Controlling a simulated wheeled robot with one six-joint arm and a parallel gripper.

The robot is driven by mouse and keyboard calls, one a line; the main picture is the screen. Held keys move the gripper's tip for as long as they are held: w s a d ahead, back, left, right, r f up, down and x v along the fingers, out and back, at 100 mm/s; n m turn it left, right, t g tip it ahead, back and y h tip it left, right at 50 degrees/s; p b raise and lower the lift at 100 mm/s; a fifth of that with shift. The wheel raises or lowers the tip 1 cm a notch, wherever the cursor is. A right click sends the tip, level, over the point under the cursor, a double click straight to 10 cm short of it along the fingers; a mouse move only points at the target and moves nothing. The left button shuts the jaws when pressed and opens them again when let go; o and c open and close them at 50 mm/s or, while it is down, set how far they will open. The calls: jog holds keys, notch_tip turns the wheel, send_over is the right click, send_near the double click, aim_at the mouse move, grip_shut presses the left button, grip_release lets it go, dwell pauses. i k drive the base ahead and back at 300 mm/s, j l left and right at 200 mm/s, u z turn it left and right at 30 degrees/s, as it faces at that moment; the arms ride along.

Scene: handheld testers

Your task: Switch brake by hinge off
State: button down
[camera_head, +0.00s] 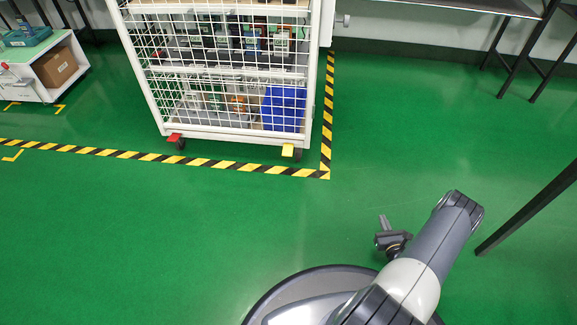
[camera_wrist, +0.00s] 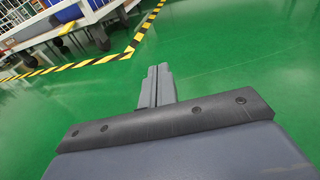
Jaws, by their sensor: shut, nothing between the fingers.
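A white wire-cage trolley (camera_head: 232,132) stands at the upper middle of the head view. Its front left caster has a red brake pedal (camera_head: 173,137). Its front right caster has a yellow brake pedal (camera_head: 288,150). I cannot tell from here which side has the hinge. My gripper (camera_head: 384,220) is shut and empty above the green floor, well apart from the trolley, to the right of and nearer than both pedals. In the wrist view the gripper (camera_wrist: 158,72) points forward, and the trolley's lower part shows blurred at the upper left.
Black-and-yellow tape (camera_head: 210,163) on the floor runs along the trolley's front and right side. A low white cart with a cardboard box (camera_head: 55,66) stands at the far left. Dark table legs (camera_head: 525,208) stand at the right. The floor before the trolley is clear.

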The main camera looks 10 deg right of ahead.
aim_at(287, 148)
jog(key=i+j, duration=0.15)
jog(key=j, duration=0.2)
jog(key=i+j+z, duration=0.1)
jog(key=i+j, duration=0.25)
jog(key=j, duration=0.3)
jog(key=i+j, duration=0.15)
jog(key=j, duration=0.2)
jog(key=i+j+z, duration=0.1)
jog(key=j, duration=0.25)
jog(key=i+j, duration=0.2)
jog(key=j, duration=0.15)
jog(key=i+l+u, duration=0.1)
jog(key=l, duration=0.2)
jog(key=i, duration=0.15)
